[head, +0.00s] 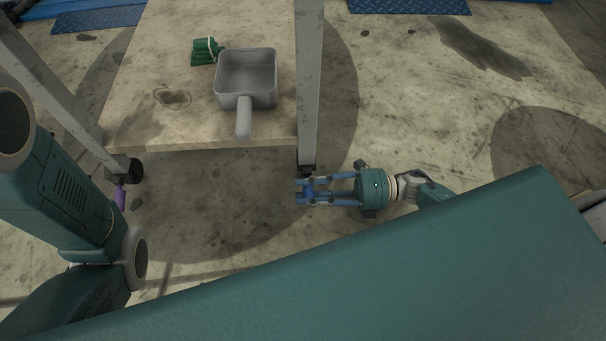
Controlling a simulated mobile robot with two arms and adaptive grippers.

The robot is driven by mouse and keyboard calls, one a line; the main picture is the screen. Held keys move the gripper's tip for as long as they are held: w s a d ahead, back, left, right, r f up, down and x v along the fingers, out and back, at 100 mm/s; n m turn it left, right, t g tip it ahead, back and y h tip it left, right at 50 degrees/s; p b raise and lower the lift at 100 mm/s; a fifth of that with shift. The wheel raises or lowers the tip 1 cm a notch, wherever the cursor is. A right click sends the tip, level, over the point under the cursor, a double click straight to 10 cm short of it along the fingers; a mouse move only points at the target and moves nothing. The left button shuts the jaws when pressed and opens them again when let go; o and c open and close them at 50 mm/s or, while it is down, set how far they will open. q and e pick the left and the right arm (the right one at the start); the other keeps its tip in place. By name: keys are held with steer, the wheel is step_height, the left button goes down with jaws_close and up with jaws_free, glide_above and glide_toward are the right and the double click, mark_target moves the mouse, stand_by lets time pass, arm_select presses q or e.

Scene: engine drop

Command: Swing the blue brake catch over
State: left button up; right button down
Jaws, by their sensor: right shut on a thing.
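The blue brake catch (309,186) sits below the dark caster (306,169) at the foot of the right trolley leg. My right gripper (302,191) reaches in from the right, low near the floor. Its fingers are closed around the blue catch and cover much of it. The catch's exact angle is hard to tell behind the fingers. My left gripper is not in view; only links of my left arm show at the left.
A wheeled frame with grey legs (310,85) has a lower board (160,90) bearing a grey pan with a handle (246,80) and a green object (205,52). A purple catch (120,197) hangs at the left caster (130,171). Floor to the right is clear.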

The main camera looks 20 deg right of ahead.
steer(key=shift+w+d+f, duration=0.1)
steer(key=shift+w+f, duration=0.05)
steer(key=shift+f, duration=0.1)
steer(key=shift+r+n, duration=0.1)
steer(key=shift+n, duration=0.2)
steer(key=c, duration=1.3)
jaws_free()
steer(key=v, duration=1.2)
steer(key=shift+r, duration=0.1)
